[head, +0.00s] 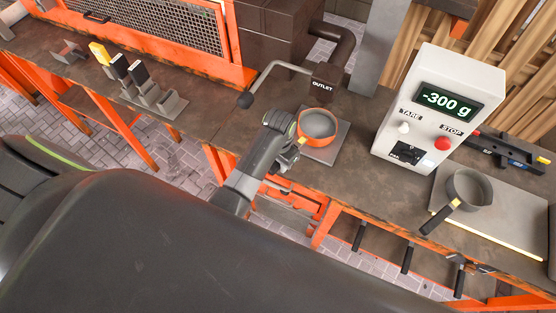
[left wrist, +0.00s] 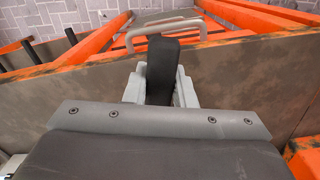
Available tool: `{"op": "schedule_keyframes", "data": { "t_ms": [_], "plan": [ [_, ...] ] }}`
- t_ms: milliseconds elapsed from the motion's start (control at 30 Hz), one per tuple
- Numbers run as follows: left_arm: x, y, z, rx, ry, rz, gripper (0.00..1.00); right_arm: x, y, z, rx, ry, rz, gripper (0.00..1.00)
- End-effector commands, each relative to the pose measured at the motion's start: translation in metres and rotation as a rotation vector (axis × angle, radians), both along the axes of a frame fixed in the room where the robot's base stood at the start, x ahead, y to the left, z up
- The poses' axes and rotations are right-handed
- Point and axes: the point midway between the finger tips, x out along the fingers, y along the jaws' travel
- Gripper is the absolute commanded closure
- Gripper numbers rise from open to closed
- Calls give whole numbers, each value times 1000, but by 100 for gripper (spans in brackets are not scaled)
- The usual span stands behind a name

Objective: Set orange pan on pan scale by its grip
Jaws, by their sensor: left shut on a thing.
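The orange-rimmed pan (head: 330,116), grey inside, is over a square grey plate (head: 327,155) below the outlet. I cannot tell whether its base touches that plate or hangs just above it. My left gripper (head: 297,146) is at the pan's near left side, shut on its grip. In the left wrist view the black grip (left wrist: 162,62) stands between the pale fingers of the left gripper (left wrist: 160,92); the pan's bowl is hidden there. A white console (head: 432,115) shows -300 g. My right gripper is not in view.
The dark outlet (head: 322,86) with a bent lever (head: 272,76) is close behind the pan. A second grey pan (head: 468,186) with a yellow-banded handle sits on a wide plate (head: 515,215) at right. Several black handles hang below the bench.

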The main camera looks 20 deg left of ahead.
Motion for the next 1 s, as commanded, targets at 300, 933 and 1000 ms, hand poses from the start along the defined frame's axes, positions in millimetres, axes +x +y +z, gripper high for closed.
{"op": "schedule_keyframes", "data": {
  "t_ms": [300,933,1000],
  "plan": [
    [1,0,-3,-1,-2,0,100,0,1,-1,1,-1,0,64],
    [1,0,1,1,2,0,51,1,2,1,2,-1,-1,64],
    [6,-1,9,0,1,-1,51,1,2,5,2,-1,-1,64]
  ]
}}
